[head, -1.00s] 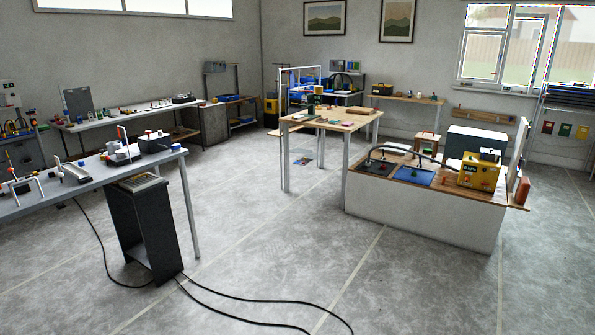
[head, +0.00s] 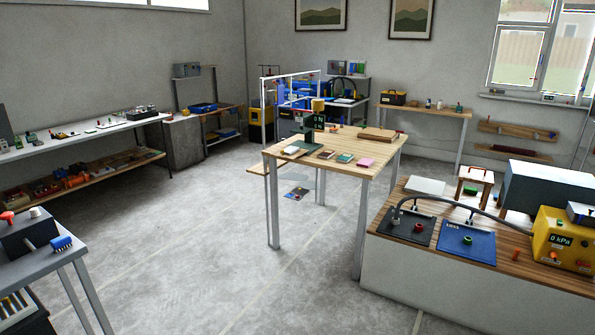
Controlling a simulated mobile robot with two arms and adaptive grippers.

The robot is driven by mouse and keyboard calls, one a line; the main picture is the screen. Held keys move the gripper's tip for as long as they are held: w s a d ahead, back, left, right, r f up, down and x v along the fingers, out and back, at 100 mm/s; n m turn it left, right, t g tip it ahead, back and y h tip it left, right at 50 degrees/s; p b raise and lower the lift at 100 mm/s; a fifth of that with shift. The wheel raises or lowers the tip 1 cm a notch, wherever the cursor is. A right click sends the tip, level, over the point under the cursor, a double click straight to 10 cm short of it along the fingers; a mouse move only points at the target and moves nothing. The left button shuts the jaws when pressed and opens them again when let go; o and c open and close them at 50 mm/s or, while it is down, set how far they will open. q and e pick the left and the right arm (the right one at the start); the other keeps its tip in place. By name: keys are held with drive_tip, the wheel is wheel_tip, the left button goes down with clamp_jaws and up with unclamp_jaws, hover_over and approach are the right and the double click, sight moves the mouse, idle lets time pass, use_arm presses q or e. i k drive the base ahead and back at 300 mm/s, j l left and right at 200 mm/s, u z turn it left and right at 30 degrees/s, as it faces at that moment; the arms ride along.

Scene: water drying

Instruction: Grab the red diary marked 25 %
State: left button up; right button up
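Several small flat book-like items lie in a row on the wooden table (head: 310,168) in the middle of the room. One is brownish with some red (head: 326,154), one is teal (head: 345,157) and one is pink (head: 365,162). A pale item (head: 294,150) lies to their left. No marking of 25 % is readable on any of them, so I cannot tell which is the red diary. Neither of my grippers is in view.
A bench with a yellow pressure device (head: 566,240), a blue mat (head: 466,243) and a hose stands at the right. A grey table (head: 30,270) is at the lower left. Open concrete floor (head: 185,250) lies before the wooden table.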

sight(325, 154)
drive_tip(key=i+z, duration=0.1)
drive_tip(key=i, duration=0.4)
drive_tip(key=i+j, duration=0.1)
drive_tip(key=i, duration=0.45)
drive_tip(key=i+z, duration=0.15)
drive_tip(key=i, duration=0.35)
drive_tip(key=i+j+z, duration=0.1)
drive_tip(key=i, duration=0.4)
drive_tip(key=i+j, duration=0.25)
drive_tip(key=i, duration=0.25)
drive_tip(key=i+j+z, duration=0.25)
drive_tip(key=i, duration=0.15)
drive_tip(key=l, duration=0.1)
